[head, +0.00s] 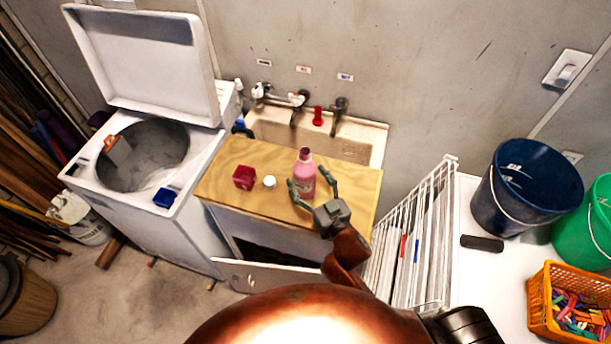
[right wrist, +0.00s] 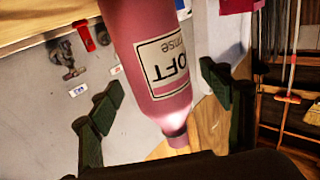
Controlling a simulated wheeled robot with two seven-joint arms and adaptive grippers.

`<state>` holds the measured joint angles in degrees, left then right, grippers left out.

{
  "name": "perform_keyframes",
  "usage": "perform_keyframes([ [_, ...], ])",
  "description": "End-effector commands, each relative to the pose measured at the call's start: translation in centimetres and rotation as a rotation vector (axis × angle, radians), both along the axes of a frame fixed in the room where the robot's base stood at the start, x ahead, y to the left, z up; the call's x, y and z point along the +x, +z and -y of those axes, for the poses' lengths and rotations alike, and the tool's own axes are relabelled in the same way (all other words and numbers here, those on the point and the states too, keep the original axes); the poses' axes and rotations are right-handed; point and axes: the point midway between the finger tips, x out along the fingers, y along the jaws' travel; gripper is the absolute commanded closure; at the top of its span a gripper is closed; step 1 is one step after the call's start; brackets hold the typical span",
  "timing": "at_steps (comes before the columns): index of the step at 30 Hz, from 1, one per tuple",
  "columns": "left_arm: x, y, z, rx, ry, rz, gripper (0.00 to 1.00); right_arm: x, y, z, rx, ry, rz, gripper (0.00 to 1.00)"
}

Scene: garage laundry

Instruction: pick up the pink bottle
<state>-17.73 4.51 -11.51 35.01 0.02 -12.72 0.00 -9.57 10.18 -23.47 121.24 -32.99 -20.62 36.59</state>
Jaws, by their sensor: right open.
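The pink bottle (head: 304,176) stands upright on the wooden board (head: 225,190) in the head view, with a dark red cap and a pale label. My right gripper (head: 313,187) is open, with one finger on each side of the bottle. In the right wrist view the bottle (right wrist: 150,60) fills the middle and looks upside down, between the open green fingers (right wrist: 160,100). A gap shows between the bottle and both fingers there. My left gripper is not in view.
A dark red box (head: 244,178) and a small white item (head: 269,182) sit left of the bottle on the board. The sink (head: 350,150) with taps lies behind. A white rack (head: 440,200) stands to the right, and an open washer (head: 95,165) to the left.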

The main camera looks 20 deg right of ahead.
Motion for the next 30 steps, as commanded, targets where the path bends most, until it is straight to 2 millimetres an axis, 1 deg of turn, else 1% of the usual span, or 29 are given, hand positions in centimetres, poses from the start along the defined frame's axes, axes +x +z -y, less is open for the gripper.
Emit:
perform_keyframes([
  [1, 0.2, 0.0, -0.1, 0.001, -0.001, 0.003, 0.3, 0.7, 0.0, -0.2, -0.002, 0.001, 0.001, 0.29],
  [5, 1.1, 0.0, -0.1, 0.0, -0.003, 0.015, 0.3, 1.8, -0.1, -0.3, -0.001, 0.0, -0.001, 0.29],
  [9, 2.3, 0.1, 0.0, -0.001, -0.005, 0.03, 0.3, 2.0, -0.1, -0.3, 0.001, -0.002, -0.002, 0.29],
  [13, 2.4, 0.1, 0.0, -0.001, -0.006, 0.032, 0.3, 1.9, -0.1, -0.3, 0.0, -0.003, -0.002, 0.29],
  [24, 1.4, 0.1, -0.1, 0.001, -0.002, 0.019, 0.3, 1.9, -0.1, -0.3, 0.0, -0.003, -0.001, 0.55],
  [30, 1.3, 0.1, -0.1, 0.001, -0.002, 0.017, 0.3, 1.9, -0.1, -0.3, 0.0, -0.003, -0.002, 0.69],
])
